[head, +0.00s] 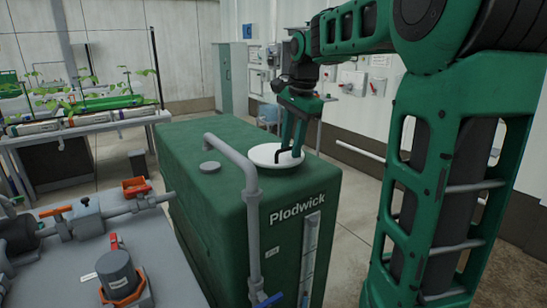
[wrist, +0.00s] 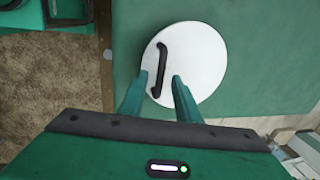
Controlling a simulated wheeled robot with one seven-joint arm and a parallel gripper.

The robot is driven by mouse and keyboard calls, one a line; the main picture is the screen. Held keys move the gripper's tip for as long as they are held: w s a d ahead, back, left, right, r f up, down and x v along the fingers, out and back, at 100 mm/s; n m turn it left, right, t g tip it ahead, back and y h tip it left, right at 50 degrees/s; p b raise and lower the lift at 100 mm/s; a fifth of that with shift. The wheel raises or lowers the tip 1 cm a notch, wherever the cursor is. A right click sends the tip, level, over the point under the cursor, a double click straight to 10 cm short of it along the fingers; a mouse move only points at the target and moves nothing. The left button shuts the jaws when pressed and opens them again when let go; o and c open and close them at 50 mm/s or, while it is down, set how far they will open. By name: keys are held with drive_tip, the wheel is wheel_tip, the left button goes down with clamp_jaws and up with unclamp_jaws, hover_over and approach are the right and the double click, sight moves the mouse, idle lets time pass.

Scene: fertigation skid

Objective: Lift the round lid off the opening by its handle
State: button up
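The round white lid (head: 262,155) lies flat on top of the green tank marked Plodwick (head: 228,190). In the wrist view the lid (wrist: 205,55) carries a black bar handle (wrist: 162,58) left of its middle. My gripper (head: 287,152) points down over the lid. In the wrist view my gripper (wrist: 160,75) is open, with one fingertip on each side of the handle and gaps between. How far the fingertips are above the lid is hard to tell. The opening under the lid is hidden.
A grey pipe (head: 250,200) rises beside the lid and bends over the tank top. A small grey cap (head: 210,167) sits left of the lid. Valves and piping (head: 90,215) stand at the lower left. A plant bench (head: 85,125) is behind. The tank top around the lid is mostly clear.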

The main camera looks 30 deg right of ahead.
clamp_jaws()
idle(1.3)
